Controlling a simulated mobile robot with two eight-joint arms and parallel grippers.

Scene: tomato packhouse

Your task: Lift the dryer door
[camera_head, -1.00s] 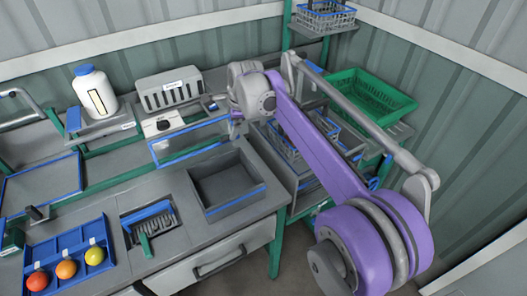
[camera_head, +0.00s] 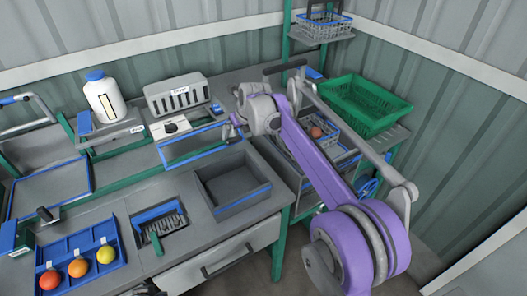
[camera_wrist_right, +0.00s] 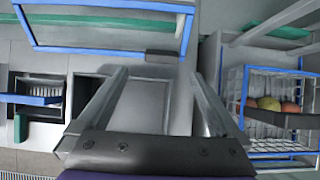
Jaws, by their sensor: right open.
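A clear panel with a blue frame (camera_head: 195,158), apparently the dryer door, stands in front of a pale box with a dark dial (camera_head: 172,127). In the right wrist view the blue frame (camera_wrist_right: 110,50) crosses the top, with a small dark handle (camera_wrist_right: 163,56) on its lower edge. My right gripper (camera_head: 231,130) is at the right end of the panel. In the right wrist view its open fingers (camera_wrist_right: 155,75) are spread with nothing between them, and the handle lies just beyond their tips.
A white bottle with a blue cap (camera_head: 104,100) and a slotted grey box (camera_head: 178,95) stand behind. A wire basket with tomatoes (camera_wrist_right: 240,105) is at right. A blue tray (camera_head: 85,287) holds three tomatoes.

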